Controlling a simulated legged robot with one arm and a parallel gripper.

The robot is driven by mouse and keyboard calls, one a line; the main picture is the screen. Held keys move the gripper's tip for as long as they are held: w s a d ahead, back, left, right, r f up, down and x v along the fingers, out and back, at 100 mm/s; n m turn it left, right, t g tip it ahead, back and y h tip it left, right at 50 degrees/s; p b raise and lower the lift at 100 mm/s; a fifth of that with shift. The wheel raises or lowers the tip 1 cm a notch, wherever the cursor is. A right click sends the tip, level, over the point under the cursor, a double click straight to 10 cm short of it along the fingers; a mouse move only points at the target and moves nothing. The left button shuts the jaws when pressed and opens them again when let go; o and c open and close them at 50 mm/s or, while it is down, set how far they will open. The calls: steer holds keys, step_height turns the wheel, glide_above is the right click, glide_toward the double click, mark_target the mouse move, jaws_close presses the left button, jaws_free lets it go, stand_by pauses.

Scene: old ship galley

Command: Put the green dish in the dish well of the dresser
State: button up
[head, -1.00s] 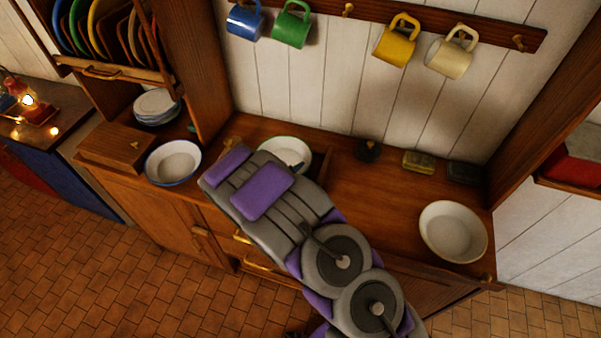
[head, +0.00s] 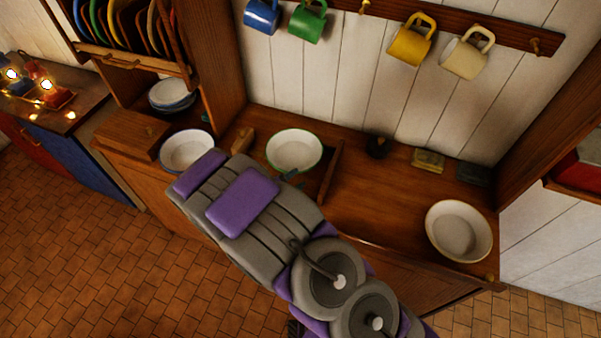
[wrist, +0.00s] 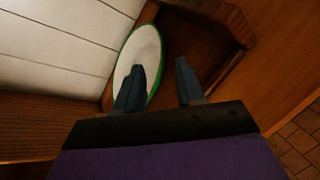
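The green dish is a white bowl with a green rim (head: 294,150). It sits on the dresser top between a short wooden block on its left and a wooden divider (head: 331,172) on its right, which seem to bound the dish well. In the wrist view the dish (wrist: 149,48) lies ahead, left of centre, inside wooden edges. My gripper (wrist: 159,64) is open, its two blue-grey fingers apart with nothing held between them. The left finger overlaps the dish in the picture; I cannot tell whether it touches. In the head view my arm hides most of the gripper.
A blue-rimmed bowl (head: 187,151) stands left of the well, beside a wooden box (head: 130,134). A cream bowl (head: 458,231) is at the right end. Mugs, including a green mug (head: 307,21), hang above. The dresser top right of the divider is largely clear.

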steer(key=shift+s+a+r, duration=0.2)
steer(key=shift+s+a, duration=0.05)
steer(key=shift+s, duration=0.2)
